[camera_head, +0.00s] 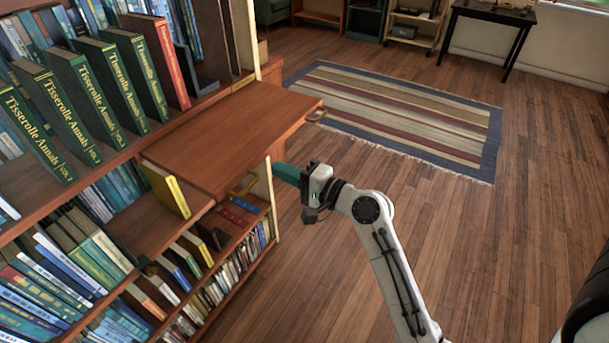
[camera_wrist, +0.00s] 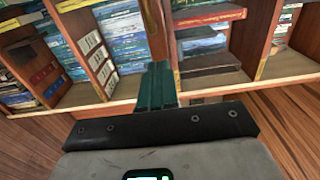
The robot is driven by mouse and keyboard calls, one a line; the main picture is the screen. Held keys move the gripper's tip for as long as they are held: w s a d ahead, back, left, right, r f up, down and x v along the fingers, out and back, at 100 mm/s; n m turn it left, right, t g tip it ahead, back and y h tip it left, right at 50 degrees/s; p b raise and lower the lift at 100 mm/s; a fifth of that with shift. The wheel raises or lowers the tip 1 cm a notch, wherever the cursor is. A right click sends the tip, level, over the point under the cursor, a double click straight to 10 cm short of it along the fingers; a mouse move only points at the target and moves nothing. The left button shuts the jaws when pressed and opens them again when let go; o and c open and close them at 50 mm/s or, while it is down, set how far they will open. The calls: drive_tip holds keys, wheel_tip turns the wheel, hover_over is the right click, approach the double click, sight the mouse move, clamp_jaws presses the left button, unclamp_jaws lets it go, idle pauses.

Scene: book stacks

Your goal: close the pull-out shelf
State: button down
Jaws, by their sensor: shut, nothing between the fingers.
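The pull-out shelf (camera_head: 225,135) is a reddish-brown wooden board that sticks out from the bookcase (camera_head: 245,40) at mid height. My gripper (camera_head: 280,172) has teal fingers, shut and empty. It is beside and a little below the shelf's front edge, pointing at the bookcase. In the wrist view the fingers (camera_wrist: 157,85) are together, in front of a post between lower bookcase compartments. The pull-out shelf is not clearly visible in the wrist view.
Green books (camera_head: 90,95) and a red one stand on the shelf above. A yellow book (camera_head: 165,188) stands just below the board's near end. Lower compartments hold many books. A striped rug (camera_head: 400,110) lies behind my arm. The wooden floor (camera_head: 500,240) at right is clear.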

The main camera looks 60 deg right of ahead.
sight(194, 129)
drive_tip(key=shift+w+p, duration=0.35)
drive_tip(key=shift+w, duration=1.6)
drive_tip(key=w+b, duration=0.1)
drive_tip(key=w, duration=0.6)
drive_tip(key=w+b, duration=0.2)
drive_tip(key=w, duration=0.6)
drive_tip(key=w+a+b, duration=0.1)
drive_tip(key=w, duration=0.7)
drive_tip(key=shift+f+b, duration=0.1)
drive_tip(key=shift+b, duration=0.3)
drive_tip(key=shift+w, duration=0.65)
drive_tip(key=shift+r, duration=0.35)
